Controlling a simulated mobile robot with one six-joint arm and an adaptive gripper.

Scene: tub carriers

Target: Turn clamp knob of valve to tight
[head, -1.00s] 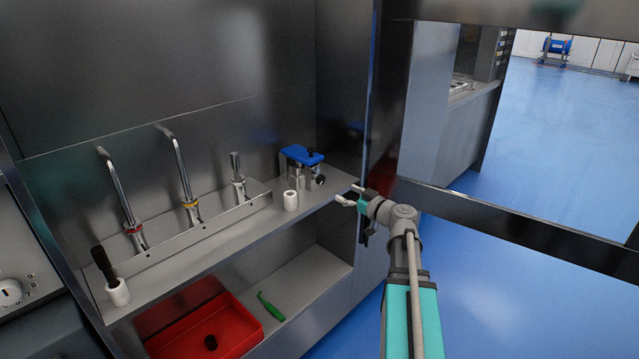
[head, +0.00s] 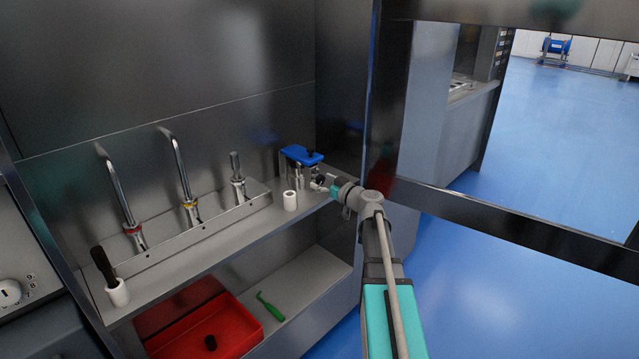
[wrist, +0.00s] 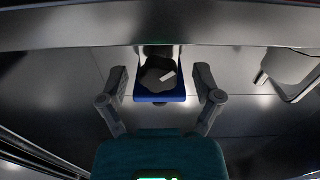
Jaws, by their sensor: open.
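The valve (head: 299,169) stands at the right end of the shelf, a metal body under a blue plate (head: 302,154). Its black clamp knob (wrist: 157,75) with a pale mark shows in the wrist view, in front of the blue part (wrist: 160,97). My gripper (head: 318,181) reaches in from the right, close to the valve in the head view. In the wrist view my gripper (wrist: 160,82) is open, one finger on each side of the knob, with a gap on both sides. I cannot tell how far the fingertips reach in depth.
A white cylinder (head: 290,200) stands on the shelf just left of the valve. Several upright metal pipes or fittings stand further left, with a black-handled tool (head: 103,264) in a white holder. A red bin (head: 237,325) and green tool (head: 270,307) lie below.

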